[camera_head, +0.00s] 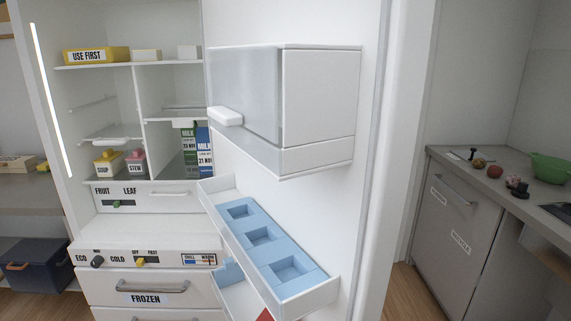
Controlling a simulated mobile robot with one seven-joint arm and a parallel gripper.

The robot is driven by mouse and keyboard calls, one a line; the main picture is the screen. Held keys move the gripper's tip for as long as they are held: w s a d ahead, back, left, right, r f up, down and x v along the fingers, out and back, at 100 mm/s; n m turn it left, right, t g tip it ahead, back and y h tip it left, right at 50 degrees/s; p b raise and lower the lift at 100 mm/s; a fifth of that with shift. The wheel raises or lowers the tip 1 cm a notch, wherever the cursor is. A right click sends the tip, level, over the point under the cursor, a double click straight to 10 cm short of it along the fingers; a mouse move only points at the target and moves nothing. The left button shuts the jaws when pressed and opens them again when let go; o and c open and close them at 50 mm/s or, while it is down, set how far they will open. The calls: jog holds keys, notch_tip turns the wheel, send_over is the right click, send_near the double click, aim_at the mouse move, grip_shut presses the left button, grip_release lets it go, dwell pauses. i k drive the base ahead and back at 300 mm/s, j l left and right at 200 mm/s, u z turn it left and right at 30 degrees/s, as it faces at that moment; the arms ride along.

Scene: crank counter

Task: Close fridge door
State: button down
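The fridge door (370,120) stands wide open on the right side of the fridge, its inner face toward me. A lidded door box (318,95) with a white handle and a white door tray (325,290) with a blue insert are fixed to it. The open fridge (100,55) is at the left, with shelves, a drawer marked FRUIT LEAF (150,197) and a control strip above a FROZEN drawer (145,290). My gripper is not in view. The door's outer face is hidden.
Inside the fridge are a USE FIRST box (96,55), SOUP and STEW containers and milk cartons (197,150). At the right, a grey counter (465,215) holds a green bowl (552,168) and small round items. Wooden floor shows between door and counter. A dark bin (35,265) is at lower left.

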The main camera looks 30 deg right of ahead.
aim_at(309, 203)
jog(key=l+u, duration=0.15)
jog(key=l, duration=0.35)
jog(key=k+l+u, duration=0.2)
jog(key=l, duration=0.3)
jog(key=l+u, duration=0.15)
jog(key=l, duration=0.8)
jog(key=k+l+u, duration=0.2)
jog(key=l, duration=0.75)
jog(key=k+j+z, duration=0.3)
jog(key=j+z, duration=0.15)
jog(key=k+j+z, duration=0.4)
jog(key=i+l, duration=0.1)
jog(key=i, duration=0.4)
